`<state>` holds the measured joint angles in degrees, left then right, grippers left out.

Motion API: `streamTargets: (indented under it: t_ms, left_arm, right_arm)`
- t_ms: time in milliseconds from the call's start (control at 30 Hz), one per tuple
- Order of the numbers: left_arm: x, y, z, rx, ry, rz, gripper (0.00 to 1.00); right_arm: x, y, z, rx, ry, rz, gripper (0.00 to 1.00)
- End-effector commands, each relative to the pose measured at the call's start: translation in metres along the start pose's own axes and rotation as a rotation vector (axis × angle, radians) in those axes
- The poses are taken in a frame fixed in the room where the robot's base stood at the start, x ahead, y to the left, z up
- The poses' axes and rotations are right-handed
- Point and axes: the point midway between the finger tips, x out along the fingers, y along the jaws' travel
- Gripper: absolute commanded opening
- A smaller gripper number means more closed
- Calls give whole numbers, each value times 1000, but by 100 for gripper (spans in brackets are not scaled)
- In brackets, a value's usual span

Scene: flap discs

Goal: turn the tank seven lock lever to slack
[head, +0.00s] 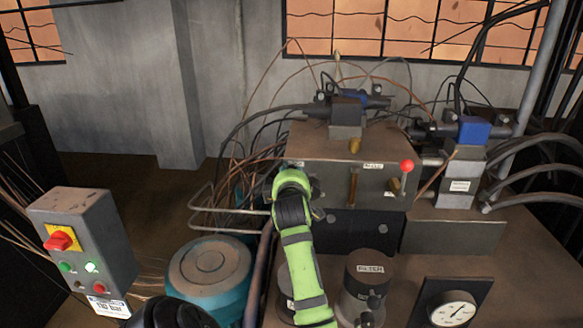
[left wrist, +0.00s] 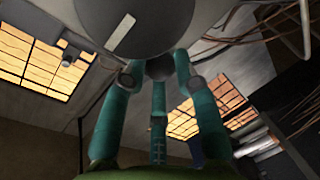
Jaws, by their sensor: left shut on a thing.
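My left gripper (left wrist: 158,78) shows in the left wrist view, with teal fingers closed around a small dark round knob (left wrist: 160,69). A large dark grey rounded body (left wrist: 135,22) with a white strip fills the top there. In the head view my green left arm reaches up in front of the grey valve block (head: 330,150). Its fingers and what they hold cannot be made out there. A lever with a red ball knob (head: 407,166) stands on the block's right side, apart from my arm. A brass-coloured handle (head: 353,188) hangs on the block's front. The small labels are unreadable, so I cannot tell which lever is tank seven's.
A grey control box (head: 85,235) with a red knob stands at left. A teal round motor (head: 208,275) is beside my arm. A filter canister (head: 364,290) and a pressure gauge (head: 453,309) stand in front. Cables and thin pipes crowd behind the block.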

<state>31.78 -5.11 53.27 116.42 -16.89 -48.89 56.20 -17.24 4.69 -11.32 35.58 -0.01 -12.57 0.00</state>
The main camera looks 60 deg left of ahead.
Motion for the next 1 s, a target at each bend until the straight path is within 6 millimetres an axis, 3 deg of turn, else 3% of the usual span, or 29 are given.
streamTargets:
  t_ms: [133, 167, 200, 633, 1000]
  left_arm:
    - [0, 0, -1, -2, 2, -1, 0]
    - [0, 0, -1, -2, 2, -1, 38]
    - [0, -1, -1, -1, 2, -1, 54]
    - [-6, 0, 0, 0, 0, -1, 54]
    - [-62, -1, 0, -2, 1, -1, 54]
  right_arm:
    - [0, 0, 0, 0, 0, 0, 40]
    - [0, 0, 0, 0, 0, 0, 40]
    - [0, 0, 0, 0, 0, 0, 40]
    - [0, -1, -2, -3, 1, -2, 40]
    - [0, -2, -1, -2, 0, -3, 40]
